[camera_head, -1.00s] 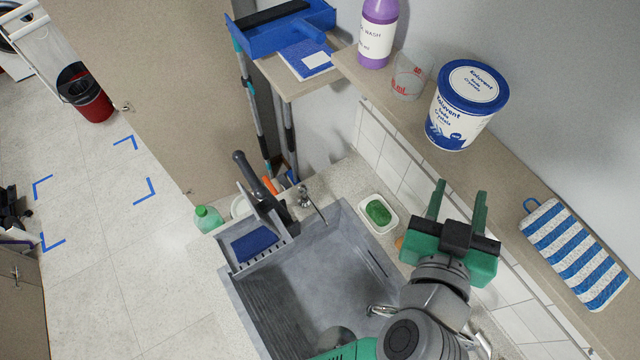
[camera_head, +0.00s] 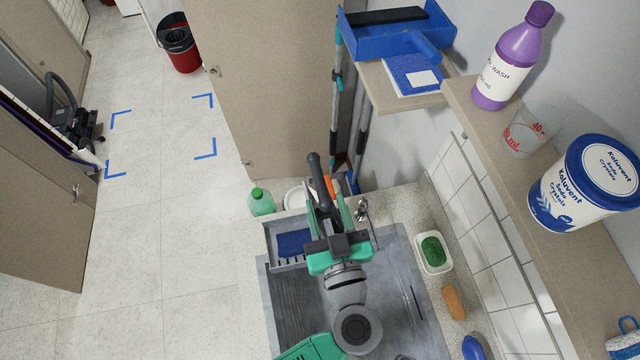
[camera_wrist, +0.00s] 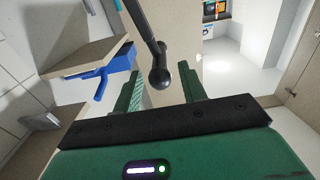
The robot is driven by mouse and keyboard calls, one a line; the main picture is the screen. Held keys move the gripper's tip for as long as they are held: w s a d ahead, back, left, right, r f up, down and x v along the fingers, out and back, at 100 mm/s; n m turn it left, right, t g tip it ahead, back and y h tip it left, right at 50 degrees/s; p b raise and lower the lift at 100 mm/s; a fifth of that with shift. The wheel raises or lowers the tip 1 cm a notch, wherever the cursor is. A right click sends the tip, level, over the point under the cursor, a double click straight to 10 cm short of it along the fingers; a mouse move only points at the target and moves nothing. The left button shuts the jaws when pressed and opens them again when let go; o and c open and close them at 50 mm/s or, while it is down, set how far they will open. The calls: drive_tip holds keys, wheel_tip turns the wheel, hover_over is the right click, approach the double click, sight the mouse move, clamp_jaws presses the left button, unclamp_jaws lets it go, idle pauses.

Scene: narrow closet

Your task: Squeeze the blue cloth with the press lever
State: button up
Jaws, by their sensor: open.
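The blue cloth (camera_head: 291,243) lies in the grey slatted tray of the press (camera_head: 284,266), at the sink's far left corner. The press lever (camera_head: 317,172), a dark bar with a thick grip, stands raised beside the cloth. My gripper (camera_head: 328,208) is open over the sink's far end, its fingers pointing toward the lever and partly covering its lower part. In the wrist view, the lever's round end (camera_wrist: 161,78) appears between the open fingers of my gripper (camera_wrist: 158,88). I cannot tell whether the fingers touch it. The cloth does not show in the wrist view.
The grey sink (camera_head: 405,300) lies under my arm. A green sponge in a white dish (camera_head: 421,262) sits on its right ledge. A green bottle (camera_head: 261,202) stands left of the press. A shelf (camera_head: 478,120) with a purple bottle (camera_head: 512,60) and a tub (camera_head: 585,185) runs along the right.

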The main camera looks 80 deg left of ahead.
sight(319, 185)
drive_tip(key=shift+a+p, duration=0.4)
drive_tip(key=shift+a, duration=1.6)
clamp_jaws()
drive_tip(key=shift+s+f, duration=0.1)
